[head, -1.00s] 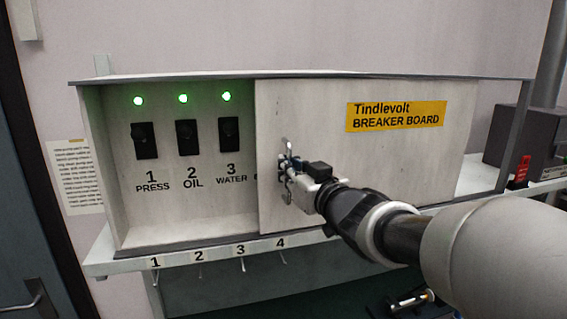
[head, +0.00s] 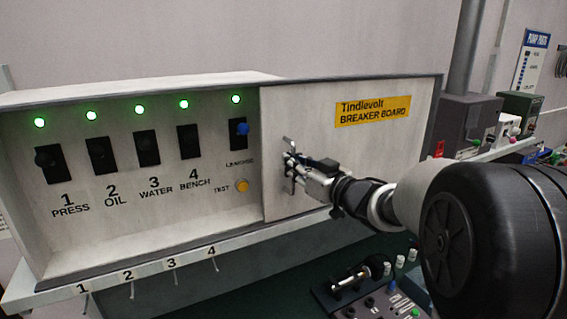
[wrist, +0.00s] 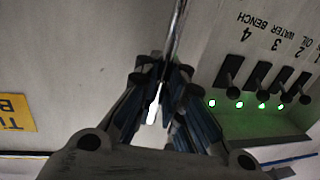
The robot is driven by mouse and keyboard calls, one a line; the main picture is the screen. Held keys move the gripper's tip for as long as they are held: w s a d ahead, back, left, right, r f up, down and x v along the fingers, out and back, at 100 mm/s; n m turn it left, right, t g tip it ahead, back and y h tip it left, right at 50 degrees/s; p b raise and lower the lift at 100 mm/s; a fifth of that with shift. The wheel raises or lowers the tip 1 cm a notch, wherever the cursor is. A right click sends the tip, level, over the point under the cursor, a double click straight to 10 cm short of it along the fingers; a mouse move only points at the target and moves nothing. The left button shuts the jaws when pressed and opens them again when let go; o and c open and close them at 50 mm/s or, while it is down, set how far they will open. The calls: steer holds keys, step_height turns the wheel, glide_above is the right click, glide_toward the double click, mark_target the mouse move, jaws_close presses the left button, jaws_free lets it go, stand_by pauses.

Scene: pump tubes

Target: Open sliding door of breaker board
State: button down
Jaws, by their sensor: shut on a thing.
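The breaker board (head: 150,262) is a grey-white box on a shelf. Its sliding door (head: 385,155), with a yellow "Tindlevolt BREAKER BOARD" label (head: 373,111), covers the right part. The left part stands open and shows several black switches, a blue-tipped switch and a yellow test button (head: 242,186). A metal handle (head: 289,146) stands upright near the door's left edge. My gripper (head: 291,166) is shut on the handle, which also shows between the fingers in the wrist view (wrist: 175,35). The fingertips partly hide the handle.
Green lamps (head: 138,109) glow above the switches. Numbered hooks (head: 173,270) hang under the shelf's front edge. A dark bench with a black-and-silver device (head: 352,284) lies below the board. Grey and green boxes (head: 470,118) stand to the right.

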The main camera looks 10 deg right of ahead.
steer(key=shift+f, duration=0.25)
steer(key=c, duration=2.1)
jaws_free()
steer(key=shift+c, duration=0.2)
steer(key=shift+o, duration=1.3)
steer(key=shift+s+d+r, duration=0.15)
steer(key=shift+o, duration=0.9)
steer(key=shift+r, duration=0.1)
steer(key=v, duration=1.2)
